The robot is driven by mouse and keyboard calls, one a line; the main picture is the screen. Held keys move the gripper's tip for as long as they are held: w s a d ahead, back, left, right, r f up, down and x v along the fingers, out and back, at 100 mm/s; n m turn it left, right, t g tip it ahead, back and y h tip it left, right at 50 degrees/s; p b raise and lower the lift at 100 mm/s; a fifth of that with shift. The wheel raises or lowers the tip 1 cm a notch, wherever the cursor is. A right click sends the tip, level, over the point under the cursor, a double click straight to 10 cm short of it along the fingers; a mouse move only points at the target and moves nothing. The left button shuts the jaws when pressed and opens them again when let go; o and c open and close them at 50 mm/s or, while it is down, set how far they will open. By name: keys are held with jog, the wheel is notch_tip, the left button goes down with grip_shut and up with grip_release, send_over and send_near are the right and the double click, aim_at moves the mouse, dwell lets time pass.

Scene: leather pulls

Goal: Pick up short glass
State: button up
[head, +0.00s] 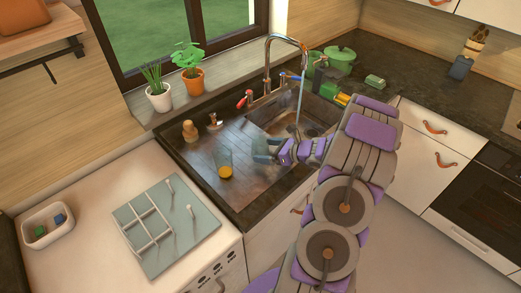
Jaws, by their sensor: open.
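A short glass (224,163) stands on the metal drainboard left of the sink basin. It is clear, with something orange at its lower part. My gripper (258,150) is open over the drainboard, just right of the glass and apart from it. Its fingers point left toward the glass, and nothing is between them.
The sink basin (290,117) with a running faucet (270,62) lies behind and right of my gripper. A wooden figure-like item (190,130) stands behind the glass. A rack (163,225) lies on the white counter at left. Potted plants (159,97) line the sill.

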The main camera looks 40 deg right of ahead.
jog(key=shift+b+x, duration=0.3)
jog(key=shift+x, duration=1.25)
jog(key=c, duration=1.2)
jog(key=shift+r, duration=0.1)
